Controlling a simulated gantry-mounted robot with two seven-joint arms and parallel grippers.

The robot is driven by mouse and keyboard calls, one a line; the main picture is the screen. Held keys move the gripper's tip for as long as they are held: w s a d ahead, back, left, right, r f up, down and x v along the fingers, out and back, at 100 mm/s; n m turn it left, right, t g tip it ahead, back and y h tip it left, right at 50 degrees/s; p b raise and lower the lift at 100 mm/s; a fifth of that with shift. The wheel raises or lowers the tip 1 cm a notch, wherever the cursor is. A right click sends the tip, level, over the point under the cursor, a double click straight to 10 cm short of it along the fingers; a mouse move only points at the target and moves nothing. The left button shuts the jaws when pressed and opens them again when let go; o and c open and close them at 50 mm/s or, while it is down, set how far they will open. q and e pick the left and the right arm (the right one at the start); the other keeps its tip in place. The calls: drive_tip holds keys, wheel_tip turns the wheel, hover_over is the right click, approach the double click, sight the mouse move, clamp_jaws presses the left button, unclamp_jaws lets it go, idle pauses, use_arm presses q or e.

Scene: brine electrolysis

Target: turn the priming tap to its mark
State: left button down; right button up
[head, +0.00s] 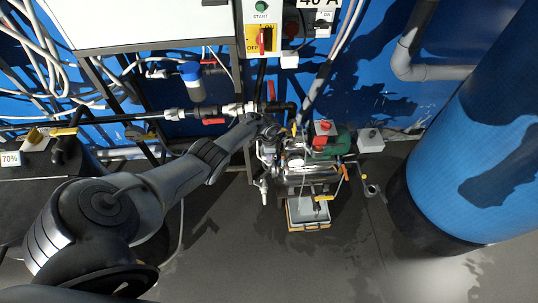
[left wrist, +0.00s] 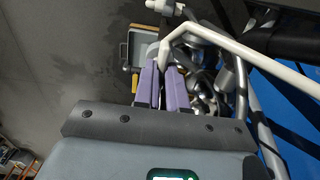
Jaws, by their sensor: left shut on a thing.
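My left gripper (head: 271,136) reaches down to the pump assembly in the middle of the head view. In the left wrist view its two purple fingers (left wrist: 165,88) are close together, shut on a small part that they mostly hide. This part looks to be the handle of the priming tap, but its mark and angle cannot be made out. The pump (head: 310,175), with shiny metal parts, stands just below and right of the gripper. My right gripper is not in view.
A grey tray (head: 308,214) sits on the floor before the pump; it also shows in the left wrist view (left wrist: 143,45). A white pipe (left wrist: 240,48) crosses close by the fingers. A red button box (head: 325,128) and a large blue tank (head: 480,150) stand to the right.

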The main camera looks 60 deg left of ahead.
use_arm(q)
drive_tip(key=shift+f, duration=0.1)
idle(0.3)
drive_tip(key=c, duration=1.2)
unclamp_jaws()
wheel_tip(320, 180, up, 11)
drive_tip(key=p, duration=0.6)
drive_tip(key=shift+p, duration=0.3)
